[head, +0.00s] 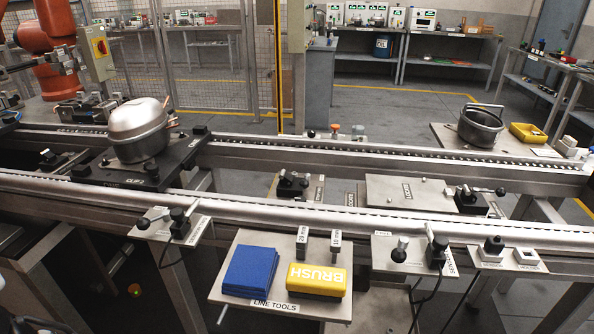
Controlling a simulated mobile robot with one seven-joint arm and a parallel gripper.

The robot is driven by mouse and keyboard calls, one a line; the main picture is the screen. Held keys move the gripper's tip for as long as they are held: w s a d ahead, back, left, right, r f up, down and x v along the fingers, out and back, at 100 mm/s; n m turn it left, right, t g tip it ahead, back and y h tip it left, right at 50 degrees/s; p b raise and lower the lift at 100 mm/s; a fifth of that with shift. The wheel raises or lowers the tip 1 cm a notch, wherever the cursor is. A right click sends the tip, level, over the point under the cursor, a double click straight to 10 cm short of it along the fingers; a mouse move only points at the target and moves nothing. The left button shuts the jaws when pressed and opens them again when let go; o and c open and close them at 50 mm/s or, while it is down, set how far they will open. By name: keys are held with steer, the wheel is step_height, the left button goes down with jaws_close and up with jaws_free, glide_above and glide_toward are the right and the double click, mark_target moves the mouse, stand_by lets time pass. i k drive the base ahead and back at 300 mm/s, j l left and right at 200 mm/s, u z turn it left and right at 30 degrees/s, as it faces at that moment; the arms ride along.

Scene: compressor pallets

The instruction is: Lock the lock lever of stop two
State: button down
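My gripper is not in view. Several black lever devices sit along the conveyor. One black device with a lever (293,184) is on a plate between the rails near the middle. Another black device with a lever (474,196) is between the rails further right, its handle pointing right. On the near rail's front brackets there is a black lever unit (181,219) at left and a similar lever unit (437,247) at right. The labels beside them are too small to read, so I cannot tell which one is stop two or whether its lever is locked.
A pallet (165,177) carrying a metal compressor (139,127) stands on the conveyor at left. A front shelf (265,312) marked LINE TOOLS holds blue cloths (251,270) and a yellow brush (316,281). A dark pot (481,126) stands beyond the far rail at right. The right conveyor stretch has no pallet.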

mark_target(303, 183)
steer(key=i+j+z, duration=0.2)
steer(key=j+z, duration=0.2)
steer(key=j, duration=1)
steer(key=j+z, duration=0.35)
steer(key=j, duration=1.1)
steer(key=i+l, duration=0.2)
steer(key=i, duration=0.3)
steer(key=i+l, duration=0.2)
steer(key=i, duration=0.25)
